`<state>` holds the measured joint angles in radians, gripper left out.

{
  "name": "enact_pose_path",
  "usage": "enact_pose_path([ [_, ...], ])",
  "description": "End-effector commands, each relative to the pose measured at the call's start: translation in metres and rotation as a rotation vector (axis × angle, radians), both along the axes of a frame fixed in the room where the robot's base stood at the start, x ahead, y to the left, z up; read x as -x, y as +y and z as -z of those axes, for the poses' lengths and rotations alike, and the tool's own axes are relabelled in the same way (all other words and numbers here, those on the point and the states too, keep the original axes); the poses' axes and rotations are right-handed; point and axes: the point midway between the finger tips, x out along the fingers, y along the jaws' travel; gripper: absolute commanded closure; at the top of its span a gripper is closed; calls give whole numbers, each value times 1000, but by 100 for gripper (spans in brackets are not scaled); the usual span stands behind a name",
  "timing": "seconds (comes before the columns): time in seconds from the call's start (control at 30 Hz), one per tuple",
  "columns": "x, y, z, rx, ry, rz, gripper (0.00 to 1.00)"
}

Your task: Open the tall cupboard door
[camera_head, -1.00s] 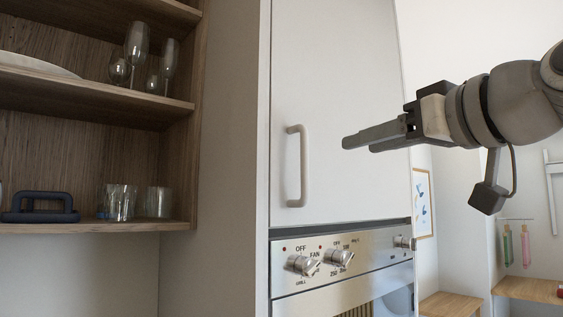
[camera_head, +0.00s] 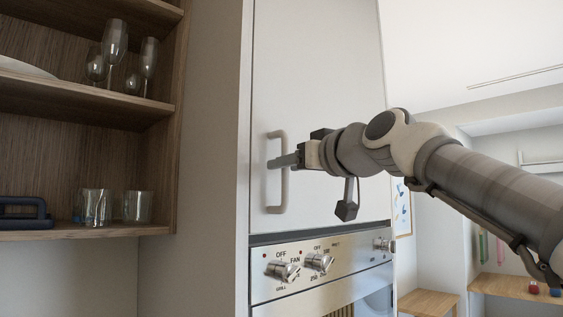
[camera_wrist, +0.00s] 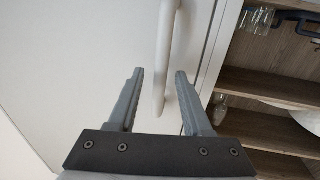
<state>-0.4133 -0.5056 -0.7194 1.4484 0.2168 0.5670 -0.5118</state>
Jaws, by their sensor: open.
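The tall cupboard door (camera_head: 325,75) is a plain pale panel above the oven, and it looks shut. Its handle (camera_head: 283,188) is a pale upright bar near the door's left edge. My gripper (camera_head: 276,163) is at the upper half of the handle in the head view. In the wrist view my gripper (camera_wrist: 157,78) is open, and the handle (camera_wrist: 165,60) runs between its two fingers, nearer the right one. The fingers do not appear closed on the bar. Whether either finger touches it I cannot tell.
An oven panel (camera_head: 322,268) with protruding knobs (camera_head: 283,271) lies just below the door. Open wooden shelves (camera_head: 85,97) with glasses (camera_head: 115,40) stand to the left. Free room shows to the right, above a low wooden bench (camera_head: 428,303).

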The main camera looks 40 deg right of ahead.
Motion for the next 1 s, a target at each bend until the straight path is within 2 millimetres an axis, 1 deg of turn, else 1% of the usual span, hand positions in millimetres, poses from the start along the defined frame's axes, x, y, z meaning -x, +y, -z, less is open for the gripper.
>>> enact_pose_path([
  [0.03, -6, 0, -1, 1, 1, -2, 50],
  [0.17, -13, -1, 0, 0, 0, -1, 50],
  [0.47, -14, -1, 0, 0, 0, 0, 50],
  [0.5, -14, -1, 0, 0, 0, 0, 58],
  [0.57, -14, -1, 0, 0, 0, 0, 68],
  [0.6, -14, -1, 0, 0, 0, 0, 76],
  [0.73, -14, -1, 0, 0, 0, 0, 99],
  [1.0, -14, -1, 0, 0, 0, 0, 100],
])
